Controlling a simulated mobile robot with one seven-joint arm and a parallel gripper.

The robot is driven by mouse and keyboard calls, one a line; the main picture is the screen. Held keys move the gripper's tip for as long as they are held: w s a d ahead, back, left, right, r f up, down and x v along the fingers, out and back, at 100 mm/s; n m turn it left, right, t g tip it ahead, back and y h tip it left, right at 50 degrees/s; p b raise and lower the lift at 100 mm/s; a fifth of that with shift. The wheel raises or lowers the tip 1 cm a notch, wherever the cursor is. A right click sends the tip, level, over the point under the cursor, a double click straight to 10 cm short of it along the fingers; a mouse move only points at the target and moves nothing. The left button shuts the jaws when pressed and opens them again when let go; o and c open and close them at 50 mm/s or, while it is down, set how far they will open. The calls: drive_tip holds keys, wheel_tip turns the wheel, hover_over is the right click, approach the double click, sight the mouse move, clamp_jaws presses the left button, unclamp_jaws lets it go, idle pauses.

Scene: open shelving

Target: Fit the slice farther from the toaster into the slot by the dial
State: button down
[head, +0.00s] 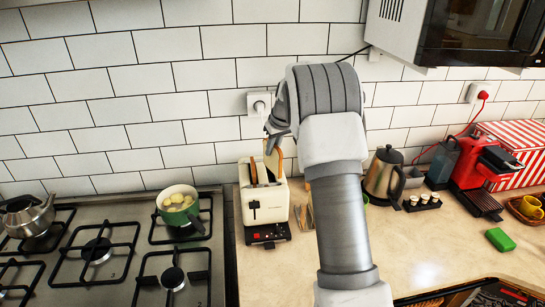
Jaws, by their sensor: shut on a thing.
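The cream toaster (280,206) stands on the counter just right of the stove, its lever on the front face and a dark control panel at the base. My gripper (275,141) is above the toaster's top, shut on a bread slice (271,158) held upright. The slice's lower edge is at the toaster top, toward the right slot; I cannot tell how far in it is. A brown edge (253,172) shows at the left slot, perhaps another slice. The dial is too small to make out. My gripper's wrist hides part of the fingers.
The stove (60,262) with a green pot (178,220) and kettle (28,222) is at left. Thin brown items (304,217) lie right of the toaster. A steel kettle (384,178), red coffee machine (474,160) and green sponge (500,240) are farther right.

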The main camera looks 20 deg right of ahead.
sight(273, 160)
wheel_tip(273, 160, down, 4)
drive_tip(key=shift+r+p, duration=0.1)
drive_tip(key=shift+p, duration=0.35)
drive_tip(key=shift+f+b, duration=0.5)
drive_tip(key=shift+b, duration=0.05)
drive_tip(key=c, duration=0.9)
unclamp_jaws()
drive_tip(key=shift+r, duration=0.15)
